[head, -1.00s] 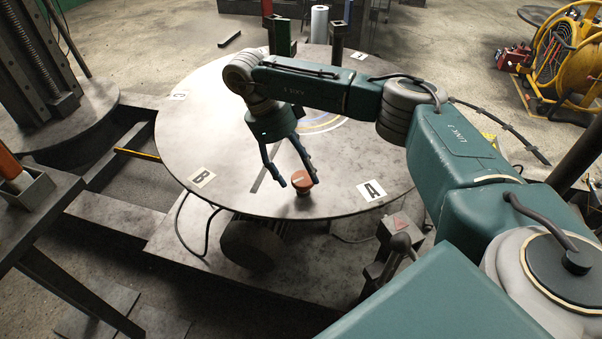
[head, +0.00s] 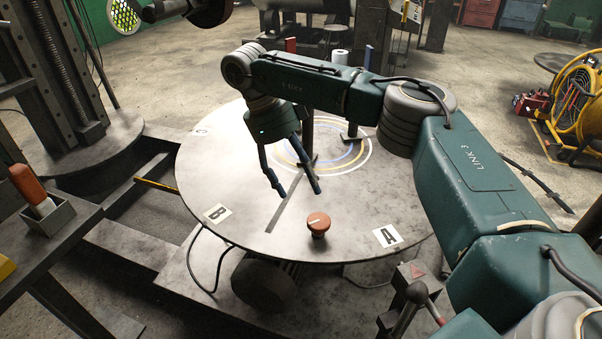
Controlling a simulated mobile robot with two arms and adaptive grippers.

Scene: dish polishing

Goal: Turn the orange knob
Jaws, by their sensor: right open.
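The orange knob (head: 319,223) stands near the front edge of the round metal table (head: 225,175), between the labels B (head: 217,213) and A (head: 387,236). It has a pale line on its top. My right gripper (head: 301,194) points down above the table, behind and a little left of the knob. Its two fingers are apart with nothing between them, and they do not touch the knob. My left gripper is out of the picture.
Dark upright posts stand at the back of the table, partly behind my right arm. A lever with a dark ball (head: 417,292) is below the front right edge. An orange-handled tool (head: 30,187) sits in a holder at left. The table's left part is clear.

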